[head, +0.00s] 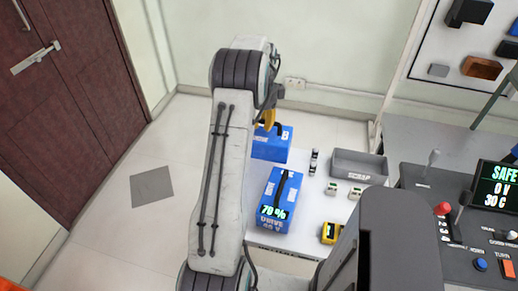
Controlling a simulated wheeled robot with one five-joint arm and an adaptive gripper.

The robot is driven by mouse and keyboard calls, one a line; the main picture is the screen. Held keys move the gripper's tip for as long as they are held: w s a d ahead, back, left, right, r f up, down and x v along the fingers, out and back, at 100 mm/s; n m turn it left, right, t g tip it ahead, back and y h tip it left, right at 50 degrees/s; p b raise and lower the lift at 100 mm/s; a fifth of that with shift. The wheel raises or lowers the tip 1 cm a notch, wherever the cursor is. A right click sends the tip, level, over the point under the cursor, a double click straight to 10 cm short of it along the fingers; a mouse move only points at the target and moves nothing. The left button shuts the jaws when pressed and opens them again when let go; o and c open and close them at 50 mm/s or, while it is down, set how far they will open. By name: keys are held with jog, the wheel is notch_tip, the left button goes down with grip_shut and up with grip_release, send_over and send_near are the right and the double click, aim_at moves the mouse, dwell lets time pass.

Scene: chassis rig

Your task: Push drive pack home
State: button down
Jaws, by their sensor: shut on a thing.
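A blue pack (279,205) with a black handle stands on the white table, its front lit "70 %" above "DRIVE 48 V". A second blue pack (266,151) with a black handle and a label that seems to read "B" is behind it, partly hidden by my arm. My gripper (269,118) is at the top of this rear pack, with a yellow part beside the handle. It looks shut on that handle, but my arm hides most of the contact. I cannot tell whether the rear pack rests on the table.
On the white table (315,213) are a grey bin (358,166) marked "SCRAP", small white-and-green blocks (332,188) and a yellow device (330,233). A control console (455,225) with a "SAFE 0 V 30 C" screen (496,189) stands right. Open floor lies left.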

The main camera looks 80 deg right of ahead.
aim_at(262, 133)
jog(key=shift+d+f+p, duration=0.15)
jog(key=shift+f+p, duration=0.65)
jog(key=shift+f, duration=3.45)
jog(key=c, duration=1.2)
grip_release()
jog(key=shift+f, duration=0.15)
jog(key=shift+o, duration=0.2)
jog(key=r, duration=0.4)
jog(key=r+b, duration=0.1)
jog(key=r, duration=0.7)
jog(key=shift+a+b, duration=0.3)
jog(key=shift+a, duration=0.05)
jog(key=shift+r, duration=0.1)
